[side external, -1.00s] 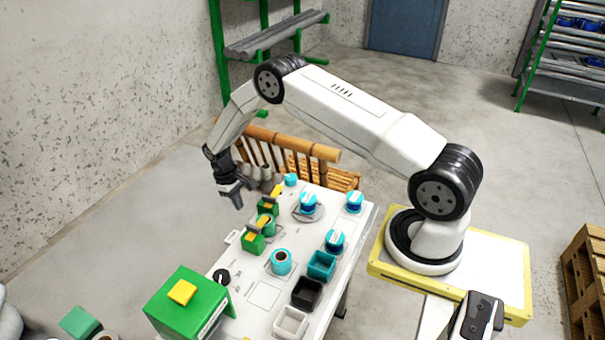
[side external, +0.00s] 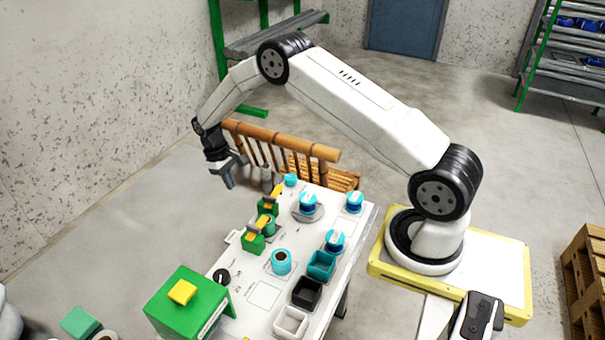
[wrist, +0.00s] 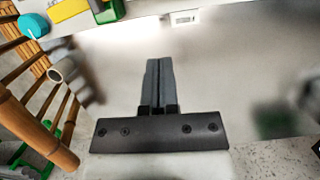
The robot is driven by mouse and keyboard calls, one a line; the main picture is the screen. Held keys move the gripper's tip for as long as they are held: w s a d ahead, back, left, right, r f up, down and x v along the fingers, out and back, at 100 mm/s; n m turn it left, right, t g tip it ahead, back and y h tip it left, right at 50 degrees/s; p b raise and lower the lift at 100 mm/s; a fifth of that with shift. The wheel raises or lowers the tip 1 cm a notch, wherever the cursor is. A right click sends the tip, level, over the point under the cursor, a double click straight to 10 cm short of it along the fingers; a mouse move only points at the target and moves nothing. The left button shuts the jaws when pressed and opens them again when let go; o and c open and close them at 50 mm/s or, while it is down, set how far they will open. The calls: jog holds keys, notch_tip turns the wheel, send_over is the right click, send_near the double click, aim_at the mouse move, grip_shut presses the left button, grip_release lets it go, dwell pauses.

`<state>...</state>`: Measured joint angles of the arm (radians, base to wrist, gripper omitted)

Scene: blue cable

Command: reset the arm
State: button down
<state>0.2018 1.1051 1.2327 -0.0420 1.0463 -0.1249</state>
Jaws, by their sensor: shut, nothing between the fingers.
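My gripper (side external: 230,182) hangs in the air beyond the far left end of the white worktable (side external: 264,294), pointing down. Its two grey fingers are together and empty; in the wrist view the shut fingers (wrist: 158,82) show over bare, blurred floor. The arm reaches out from its yellow-edged base with the elbow raised. The blue cable cannot be made out in these frames.
On the worktable are green-and-yellow blocks (side external: 253,243), a teal ring (side external: 281,262), blue-capped pieces (side external: 334,240) and a black tray (side external: 306,291). A green box (side external: 188,307) stands at the near end. A bamboo bench (side external: 290,148) stands behind the table.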

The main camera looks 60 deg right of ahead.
jog(key=shift+r, duration=0.1)
jog(key=s+a+r+t, duration=0.1)
jog(key=s+a+r, duration=0.2)
jog(key=s, duration=0.4)
jog(key=s+a+r+t, duration=0.2)
jog(key=s+a+r, duration=0.2)
jog(key=s+r, duration=0.2)
jog(key=s+a+r+t, duration=0.2)
jog(key=s+a+r, duration=0.2)
jog(key=s, duration=0.5)
jog(key=shift+s+r+n, duration=0.3)
jog(key=shift+s+r, duration=0.1)
jog(key=shift+r, duration=0.3)
jog(key=shift+w, duration=0.15)
